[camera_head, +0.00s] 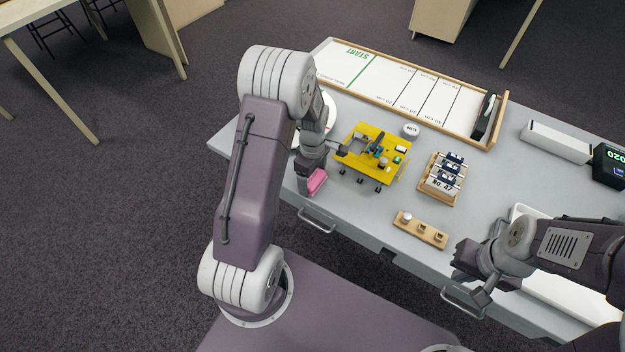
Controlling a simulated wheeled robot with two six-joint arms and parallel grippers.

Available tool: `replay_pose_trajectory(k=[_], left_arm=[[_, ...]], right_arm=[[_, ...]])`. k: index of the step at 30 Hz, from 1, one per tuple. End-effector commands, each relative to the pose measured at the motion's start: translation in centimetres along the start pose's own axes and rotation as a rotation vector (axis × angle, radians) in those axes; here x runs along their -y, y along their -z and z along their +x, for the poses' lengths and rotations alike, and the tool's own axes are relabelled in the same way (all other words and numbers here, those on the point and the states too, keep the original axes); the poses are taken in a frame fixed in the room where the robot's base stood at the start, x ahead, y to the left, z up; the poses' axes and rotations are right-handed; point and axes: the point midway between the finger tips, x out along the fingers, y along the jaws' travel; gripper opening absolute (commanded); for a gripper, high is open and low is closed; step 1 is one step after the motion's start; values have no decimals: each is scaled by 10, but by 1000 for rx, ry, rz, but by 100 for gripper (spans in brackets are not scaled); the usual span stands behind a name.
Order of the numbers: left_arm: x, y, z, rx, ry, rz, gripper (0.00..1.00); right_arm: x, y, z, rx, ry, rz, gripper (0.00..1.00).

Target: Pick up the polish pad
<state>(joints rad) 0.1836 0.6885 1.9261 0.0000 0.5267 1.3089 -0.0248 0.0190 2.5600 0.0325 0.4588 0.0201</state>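The pink block (318,181), which I take to be the polish pad, is near the front left edge of the grey table. My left gripper (323,166) is over it, with its fingers apart. One dark finger is right against the pad's left side in the picture and covers part of it; whether they touch I cannot tell. The other finger is up and to the right, close to the yellow board. My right gripper (474,276) is open and empty over the table's front edge at the right.
A yellow board with small parts (366,165) stands just right of the pad. A wooden rack (460,191), a small wooden block strip (421,230) and a white puck (411,130) are further right. The START track (385,77) lies along the back. A white tray (572,292) is partly behind my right arm.

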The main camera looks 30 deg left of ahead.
Motion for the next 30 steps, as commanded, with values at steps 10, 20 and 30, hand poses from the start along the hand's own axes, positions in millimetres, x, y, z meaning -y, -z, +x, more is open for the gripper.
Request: replay_pose_trajectory(k=[10,20,30], left_arm=[[0,0,-2,0,0,0,35],[1,-4,-47,-1,-3,2,35],[43,-73,-93,0,-2,5,35]], right_arm=[[0,0,0,0,0,0,0],[0,1,-8,0,0,0,0],[0,1,-14,0,0,0,0]])
